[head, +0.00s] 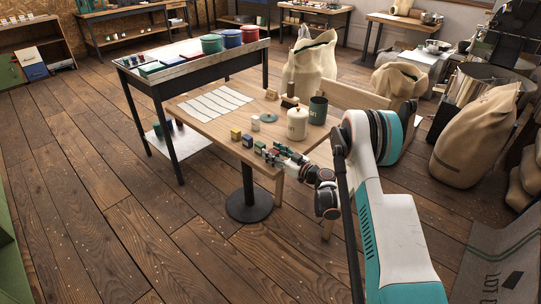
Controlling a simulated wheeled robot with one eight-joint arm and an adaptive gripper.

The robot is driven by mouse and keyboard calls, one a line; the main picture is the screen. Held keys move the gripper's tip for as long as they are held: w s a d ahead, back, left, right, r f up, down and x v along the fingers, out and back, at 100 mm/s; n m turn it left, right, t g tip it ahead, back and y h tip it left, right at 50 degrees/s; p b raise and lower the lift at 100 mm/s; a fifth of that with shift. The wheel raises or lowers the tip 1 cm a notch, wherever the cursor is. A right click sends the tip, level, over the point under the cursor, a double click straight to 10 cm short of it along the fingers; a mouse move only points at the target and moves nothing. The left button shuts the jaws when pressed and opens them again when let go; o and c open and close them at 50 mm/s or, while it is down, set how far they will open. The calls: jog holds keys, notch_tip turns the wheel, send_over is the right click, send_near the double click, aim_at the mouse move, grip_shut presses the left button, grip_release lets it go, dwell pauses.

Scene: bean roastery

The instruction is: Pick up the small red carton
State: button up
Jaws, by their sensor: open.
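My gripper (275,154) is low over the front edge of the wooden table (190,106) and is open. I cannot clearly make out the small red carton. Small reddish patches show among the fingers, but I cannot tell carton from gripper there. My gripper hides part of the table edge.
A white cup-like item (256,123), a grey-green disc (268,117), a cream canister (297,123) and a dark canister (318,110) stand behind the cartons. White sheets (215,102) lie farther back. A dark bench (150,78) with coloured bins adjoins at left. Sacks stand right.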

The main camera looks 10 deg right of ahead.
aim_at(274, 151)
jog(key=c, duration=1.1)
jog(key=shift+r, duration=0.1)
notch_tip(274, 151, up, 20)
jog(key=p, duration=0.7)
